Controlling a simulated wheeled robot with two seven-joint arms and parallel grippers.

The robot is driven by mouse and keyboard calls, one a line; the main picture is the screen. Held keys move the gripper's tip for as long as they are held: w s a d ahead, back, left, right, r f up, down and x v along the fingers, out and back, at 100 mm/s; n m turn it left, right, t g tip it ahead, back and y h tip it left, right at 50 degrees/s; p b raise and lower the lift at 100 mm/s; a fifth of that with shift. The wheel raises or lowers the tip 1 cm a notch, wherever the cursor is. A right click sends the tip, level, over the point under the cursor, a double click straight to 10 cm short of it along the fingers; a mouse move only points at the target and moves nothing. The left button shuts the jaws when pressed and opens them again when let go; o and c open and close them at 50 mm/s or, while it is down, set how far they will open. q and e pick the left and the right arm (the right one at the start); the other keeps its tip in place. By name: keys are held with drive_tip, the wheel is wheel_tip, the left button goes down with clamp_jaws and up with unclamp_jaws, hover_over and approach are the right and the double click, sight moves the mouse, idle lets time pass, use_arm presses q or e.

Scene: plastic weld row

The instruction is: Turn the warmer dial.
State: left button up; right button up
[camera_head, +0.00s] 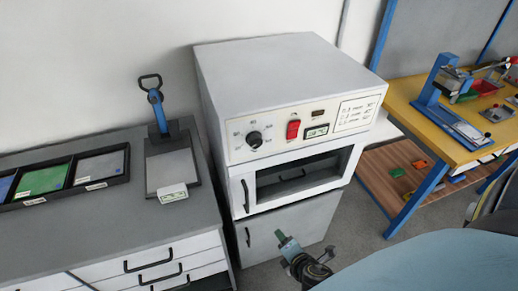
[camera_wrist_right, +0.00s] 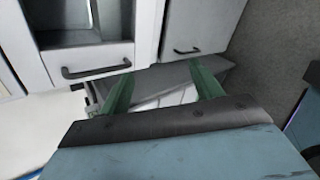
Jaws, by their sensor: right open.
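The warmer (camera_head: 285,85) is a white cabinet with a control panel on its front top. Its black dial (camera_head: 254,139) sits at the left of the panel, with printed marks around it. A red switch (camera_head: 293,129) and a small display (camera_head: 317,131) are to the right of the dial. My right gripper (camera_head: 282,240) is low in front of the lower cabinet door, below and apart from the dial. In the right wrist view its two green fingers (camera_wrist_right: 164,84) are spread apart with nothing between them. The dial is not in the wrist view. My left gripper is not in view.
A grey counter (camera_head: 100,235) with drawers, a black tray of coloured sheets (camera_head: 45,179) and a blue-handled tool (camera_head: 156,105) stands at the left. A yellow workbench (camera_head: 410,100) with a blue press (camera_head: 440,90) stands at the right. Door handles (camera_head: 246,195) protrude from the cabinet.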

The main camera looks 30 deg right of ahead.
drive_tip(key=w+a+r+n+t, duration=0.1)
drive_tip(key=w+r+n+t, duration=0.3)
drive_tip(key=r, duration=0.9)
drive_tip(key=n+t+h, duration=0.2)
drive_tip(key=n+t, duration=0.1)
approach(257, 143)
drive_tip(key=p+x, duration=0.2)
drive_tip(key=x, duration=0.7)
drive_tip(key=shift+d, duration=0.1)
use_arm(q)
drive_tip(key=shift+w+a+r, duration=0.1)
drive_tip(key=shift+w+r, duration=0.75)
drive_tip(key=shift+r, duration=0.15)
use_arm(e)
drive_tip(key=shift+f, duration=0.1)
drive_tip(key=c, duration=1)
